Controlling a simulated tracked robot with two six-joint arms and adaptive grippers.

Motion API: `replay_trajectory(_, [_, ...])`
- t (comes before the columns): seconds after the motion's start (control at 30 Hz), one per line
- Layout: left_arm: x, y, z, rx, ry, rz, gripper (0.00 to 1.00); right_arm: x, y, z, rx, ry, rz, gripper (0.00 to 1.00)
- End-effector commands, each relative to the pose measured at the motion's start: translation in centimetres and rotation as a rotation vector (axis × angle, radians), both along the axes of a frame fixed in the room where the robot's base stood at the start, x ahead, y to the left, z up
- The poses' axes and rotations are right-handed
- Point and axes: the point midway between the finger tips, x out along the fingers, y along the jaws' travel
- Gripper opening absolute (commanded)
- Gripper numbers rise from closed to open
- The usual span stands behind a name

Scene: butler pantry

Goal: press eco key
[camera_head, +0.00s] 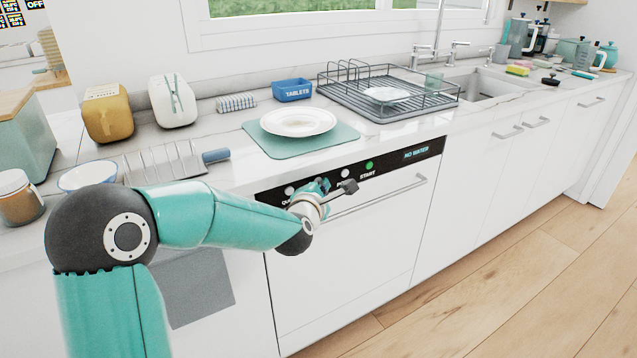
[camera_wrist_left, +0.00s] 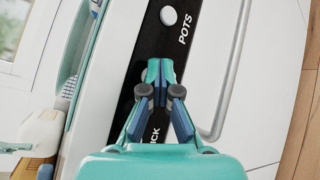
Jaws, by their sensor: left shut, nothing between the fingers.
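The dishwasher's black control panel (camera_head: 385,165) runs along the top of its white front; it also shows in the left wrist view (camera_wrist_left: 180,45). My left gripper (camera_head: 322,186) is shut and empty in front of the panel. In the left wrist view its fingertips (camera_wrist_left: 160,70) lie over the panel between the QUICK lettering and the POTS key (camera_wrist_left: 168,16). The eco key and its label are not visible; the fingers cover that stretch. I cannot tell whether the fingertips touch the panel. My right gripper is out of view.
A green START key (camera_head: 369,166) and a NO WATER display (camera_head: 416,154) are farther right on the panel. The dishwasher handle (camera_head: 380,198) sticks out just below it. Above, the counter holds a teal mat (camera_head: 265,145) with a plate (camera_head: 298,122).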

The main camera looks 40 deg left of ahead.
Motion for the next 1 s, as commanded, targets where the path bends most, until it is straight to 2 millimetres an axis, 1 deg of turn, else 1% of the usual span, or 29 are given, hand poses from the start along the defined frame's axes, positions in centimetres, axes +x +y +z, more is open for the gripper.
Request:
replay_trajectory(0.3, [-0.6, -1.3, -0.1, 0.000, -0.001, -0.001, 0.00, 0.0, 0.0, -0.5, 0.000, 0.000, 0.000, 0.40])
replay_trajectory(0.73, [-0.7, -1.7, 0.0, 0.000, -0.001, -0.001, 0.00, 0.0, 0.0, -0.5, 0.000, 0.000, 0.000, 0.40])
replay_trajectory(1.0, [-1.6, -3.9, -0.1, -0.001, 0.000, -0.004, 0.00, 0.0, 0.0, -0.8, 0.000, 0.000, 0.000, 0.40])
